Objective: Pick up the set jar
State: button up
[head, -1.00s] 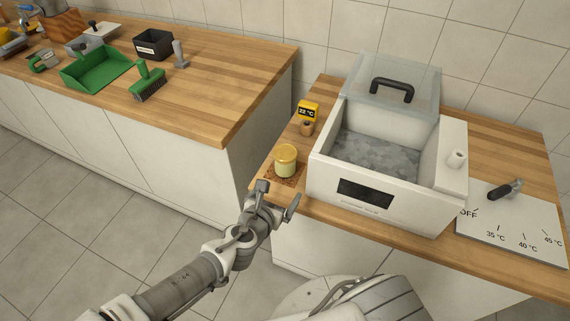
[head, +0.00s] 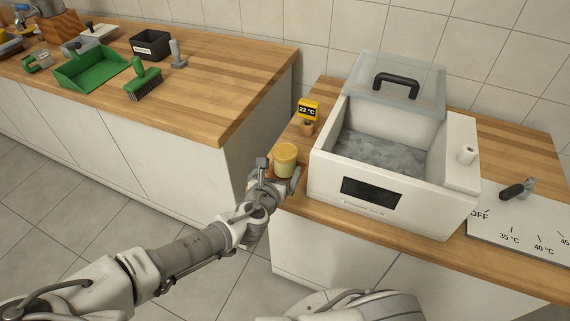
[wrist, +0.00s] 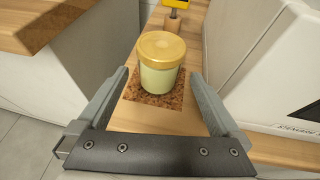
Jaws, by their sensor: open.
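The set jar (head: 285,161) has a yellow lid and pale, creamy contents. It stands upright on a brown cork mat near the front left of the right-hand counter. In the wrist view the jar (wrist: 159,66) is just beyond my fingertips and roughly centred between them, and the cork mat (wrist: 170,100) shows under it. My gripper (wrist: 160,80) is open and empty, with one finger on each side of the near part of the mat. In the head view my gripper (head: 280,172) is at the counter's front edge, partly in front of the jar's base.
A white water bath (head: 360,205) with a clear lid stands close to the right of the jar. A yellow 22 °C display (head: 308,108) on a wooden stand is behind the jar. A dial plate (head: 520,225) lies at the far right. The left counter's corner (wrist: 40,30) is near on the left.

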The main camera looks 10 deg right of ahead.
jog(key=shift+b+x, duration=1.55)
jog(key=shift+x, duration=3.25)
jog(key=shift+c, duration=0.2)
